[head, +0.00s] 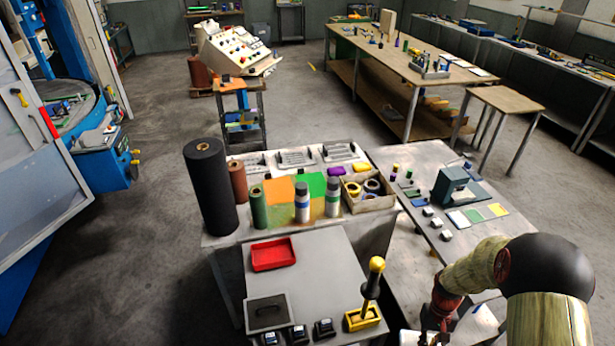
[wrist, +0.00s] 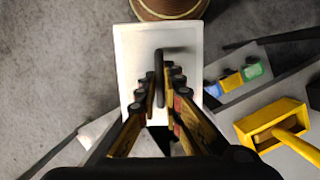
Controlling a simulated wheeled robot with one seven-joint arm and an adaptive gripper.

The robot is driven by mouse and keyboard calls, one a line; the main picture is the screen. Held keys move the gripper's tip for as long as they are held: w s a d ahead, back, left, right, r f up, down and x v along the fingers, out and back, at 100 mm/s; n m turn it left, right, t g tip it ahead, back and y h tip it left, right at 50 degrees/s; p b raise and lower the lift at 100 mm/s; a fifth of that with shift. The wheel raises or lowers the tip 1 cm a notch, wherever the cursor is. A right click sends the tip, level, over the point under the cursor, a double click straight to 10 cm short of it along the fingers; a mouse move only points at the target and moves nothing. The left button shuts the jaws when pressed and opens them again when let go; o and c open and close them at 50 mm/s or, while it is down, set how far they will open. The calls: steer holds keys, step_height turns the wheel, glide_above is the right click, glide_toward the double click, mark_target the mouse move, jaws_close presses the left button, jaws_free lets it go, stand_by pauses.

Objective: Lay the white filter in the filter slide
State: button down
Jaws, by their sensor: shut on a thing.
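The white filter (wrist: 134,52) is a flat white plate with a black handle standing on its middle. My gripper (wrist: 163,85) is shut on that handle, and its fingers hide the plate's lower middle. In the head view my gripper (head: 437,318) is at the lower right, beside the grey worktop, with a white edge (head: 409,338) beneath it that looks like the filter.
A yellow box (head: 362,318) with an upright knobbed lever stands between the dark square and my gripper; it also shows in the wrist view (wrist: 272,125). Small black boxes (head: 297,334) line the front edge. A red tray (head: 273,254) lies behind. The worktop's middle is clear.

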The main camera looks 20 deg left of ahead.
steer(key=shift+w+d+f+m+y, duration=0.15)
steer(key=shift+w+d+f+m, duration=0.25)
steer(key=shift+d+f+m, duration=0.2)
steer(key=shift+w+d+f+m+y, duration=0.15)
steer(key=shift+w+d+f+m, duration=0.25)
steer(key=shift+d+f+m, duration=0.15)
steer(key=shift+s, duration=0.1)
